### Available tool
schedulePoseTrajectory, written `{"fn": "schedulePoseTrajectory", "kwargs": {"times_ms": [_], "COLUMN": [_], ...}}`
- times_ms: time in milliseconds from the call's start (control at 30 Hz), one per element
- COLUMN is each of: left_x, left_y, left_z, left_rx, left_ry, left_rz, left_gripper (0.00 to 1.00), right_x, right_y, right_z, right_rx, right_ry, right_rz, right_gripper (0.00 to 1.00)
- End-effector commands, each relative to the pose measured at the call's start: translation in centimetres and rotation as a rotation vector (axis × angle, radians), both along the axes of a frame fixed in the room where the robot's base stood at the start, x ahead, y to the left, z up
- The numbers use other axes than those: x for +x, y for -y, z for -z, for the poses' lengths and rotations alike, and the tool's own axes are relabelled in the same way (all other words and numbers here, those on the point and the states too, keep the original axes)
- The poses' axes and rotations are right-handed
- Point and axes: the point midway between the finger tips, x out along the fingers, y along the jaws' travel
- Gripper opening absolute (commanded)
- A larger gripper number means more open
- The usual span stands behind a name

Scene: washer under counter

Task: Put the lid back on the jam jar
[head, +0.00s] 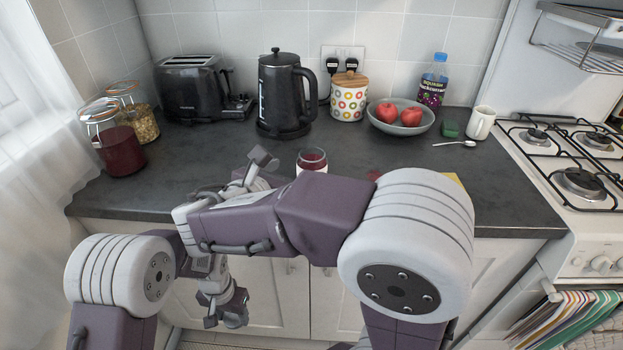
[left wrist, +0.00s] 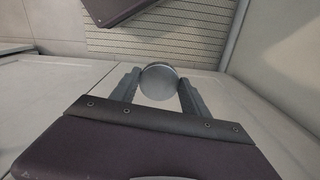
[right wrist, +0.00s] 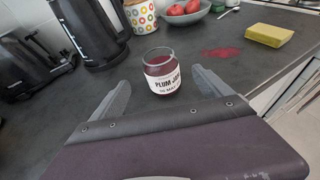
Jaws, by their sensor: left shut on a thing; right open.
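The jam jar (head: 312,158) stands upright and open on the dark counter, full of dark red jam. Its lower part is hidden behind my arm in the head view. In the right wrist view the jar (right wrist: 161,73), labelled plum jam, stands between the spread fingers of my right gripper (right wrist: 161,80), with a visible gap to each finger. My left gripper (left wrist: 159,92) is shut on the round grey lid (left wrist: 159,80), away from the jar, with pale cabinet panels behind. I cannot make out the lid in the head view.
A red smear (right wrist: 221,52) and a yellow sponge (right wrist: 269,36) lie right of the jar. Behind stand a kettle (head: 284,95), a toaster (head: 190,88), a spotted canister (head: 348,101) and a fruit bowl (head: 402,123). Two clip-top jars (head: 122,150) stand left.

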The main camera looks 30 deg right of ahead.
Motion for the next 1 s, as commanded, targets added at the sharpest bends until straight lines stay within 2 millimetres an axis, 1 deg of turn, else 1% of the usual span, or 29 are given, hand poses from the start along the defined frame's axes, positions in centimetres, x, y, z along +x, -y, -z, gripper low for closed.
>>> {"fn": "schedulePoseTrajectory", "kwargs": {"times_ms": [200,267,500,600,700,1000], "left_x": [0.0,0.0,0.0,0.0,0.0,0.0], "left_y": [0.0,0.0,0.0,0.0,0.0,0.0], "left_z": [-0.1,0.1,1.5,1.7,1.8,1.8], "left_rx": [0.000,0.000,0.000,0.000,0.000,0.000], "left_ry": [0.000,0.000,0.000,0.000,0.000,0.000], "left_rz": [-0.001,-0.001,-0.001,-0.001,-0.001,-0.001], "left_gripper": [0.17,0.17,0.17,0.17,0.17,0.17], "right_x": [0.0,0.2,2.5,3.3,3.7,3.8], "right_y": [0.1,0.4,3.8,4.8,5.3,5.3], "right_z": [-0.1,0.2,1.9,2.2,2.3,2.4], "right_rx": [0.000,0.001,0.001,0.002,0.001,0.001], "right_ry": [-0.001,-0.001,-0.002,-0.001,-0.002,-0.002], "right_rz": [0.002,0.004,0.008,0.006,0.004,0.002], "right_gripper": [0.89,0.89,0.89,0.89,0.89,0.89]}}
